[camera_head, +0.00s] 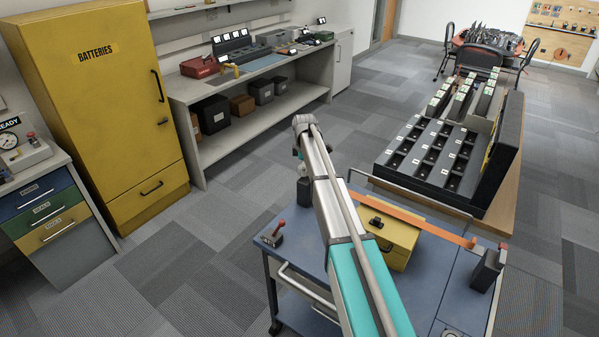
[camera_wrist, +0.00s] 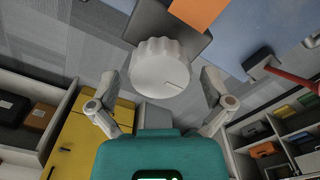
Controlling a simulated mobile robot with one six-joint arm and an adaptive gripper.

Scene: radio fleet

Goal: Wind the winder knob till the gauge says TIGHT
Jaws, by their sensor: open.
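The white fluted winder knob (camera_wrist: 160,68) is in the upper middle of the wrist view, on a dark block (camera_wrist: 143,25). A thin dark line on its face points to the lower right. My gripper (camera_wrist: 160,84) is open, with one finger on each side of the knob and a visible gap to both. An orange strap (camera_head: 425,222) stretches across the blue cart top (camera_head: 315,246) in the head view and also shows in the wrist view (camera_wrist: 196,12). A round dial (camera_head: 452,333) is cut off at the bottom edge; its reading is not visible.
A yellow case (camera_head: 398,244) sits under the strap. A red-handled lever (camera_head: 275,233) stands at the cart's left corner. A dark post (camera_head: 487,270) stands at its right. A rack of dark slots (camera_head: 430,155) is behind the cart. Open floor lies left.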

